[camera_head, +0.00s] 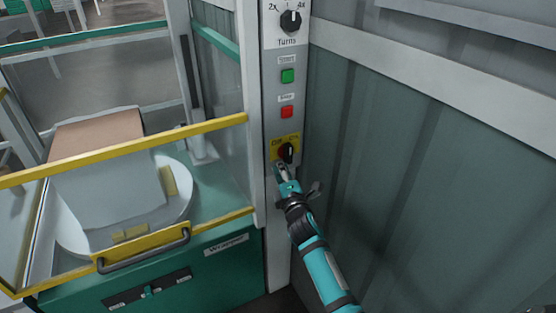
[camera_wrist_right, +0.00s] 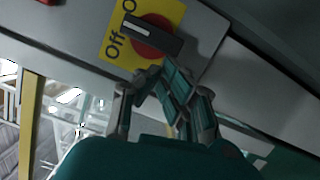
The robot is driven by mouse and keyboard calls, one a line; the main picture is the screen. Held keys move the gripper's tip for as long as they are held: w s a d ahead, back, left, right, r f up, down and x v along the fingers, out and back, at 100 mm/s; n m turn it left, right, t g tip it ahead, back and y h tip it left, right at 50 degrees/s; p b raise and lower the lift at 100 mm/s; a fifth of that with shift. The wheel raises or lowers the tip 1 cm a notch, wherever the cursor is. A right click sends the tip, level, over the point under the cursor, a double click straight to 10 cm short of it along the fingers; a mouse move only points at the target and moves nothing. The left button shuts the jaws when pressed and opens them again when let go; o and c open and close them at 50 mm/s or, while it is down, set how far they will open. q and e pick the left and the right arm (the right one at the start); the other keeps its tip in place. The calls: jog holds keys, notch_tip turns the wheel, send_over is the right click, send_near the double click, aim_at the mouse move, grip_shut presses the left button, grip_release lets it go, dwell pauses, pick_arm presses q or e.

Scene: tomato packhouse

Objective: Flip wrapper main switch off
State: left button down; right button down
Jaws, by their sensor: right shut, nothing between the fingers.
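The wrapper main switch (camera_head: 288,152) is a black rotary handle on a red disc, set on a yellow plate low on the grey control post. In the right wrist view the handle (camera_wrist_right: 152,37) lies slanted across the red disc, with "Off" readable beside it and the other label cut off. I cannot tell for sure which label it points at. My right gripper (camera_head: 282,172) is shut and empty, its fingertips just below the switch. In the right wrist view the fingers (camera_wrist_right: 158,78) are close to the handle; contact is unclear. My left gripper is not in view.
Above the switch on the post are a red button (camera_head: 287,112), a green button (camera_head: 287,76) and a "Turns" knob (camera_head: 290,21). A yellow-railed gate (camera_head: 125,150) fronts the wrapper turntable at left. A grey panel wall (camera_head: 420,160) stands close at right.

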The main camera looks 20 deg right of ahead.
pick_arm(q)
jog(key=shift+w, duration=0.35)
pick_arm(e)
jog(key=shift+d+f, duration=0.15)
jog(key=shift+f, duration=0.05)
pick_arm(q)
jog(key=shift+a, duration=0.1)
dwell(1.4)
